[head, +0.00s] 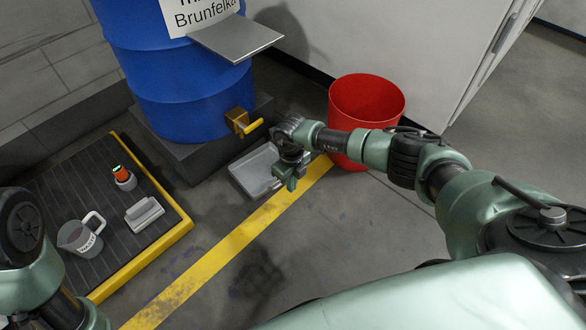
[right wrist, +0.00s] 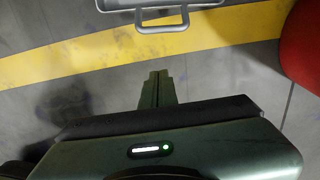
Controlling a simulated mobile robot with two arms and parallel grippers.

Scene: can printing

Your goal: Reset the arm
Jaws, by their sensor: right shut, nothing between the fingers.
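My right arm reaches in from the right in the head view. Its gripper (head: 291,184) is shut and empty, held over the floor near the yellow line and the grey tray. In the right wrist view the two fingers of the right gripper (right wrist: 158,76) are together with nothing between them, pointing toward the yellow line. Parts of my left arm show at the lower left of the head view, but its gripper is out of view.
A blue drum (head: 180,90) with a yellow tap stands on a dark plinth. A grey tray (head: 240,178) lies below it. A red bin (head: 367,100) stands behind my right arm. A black platform (head: 60,190) at left holds a measuring jug (head: 80,238) and small items. Floor in front is clear.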

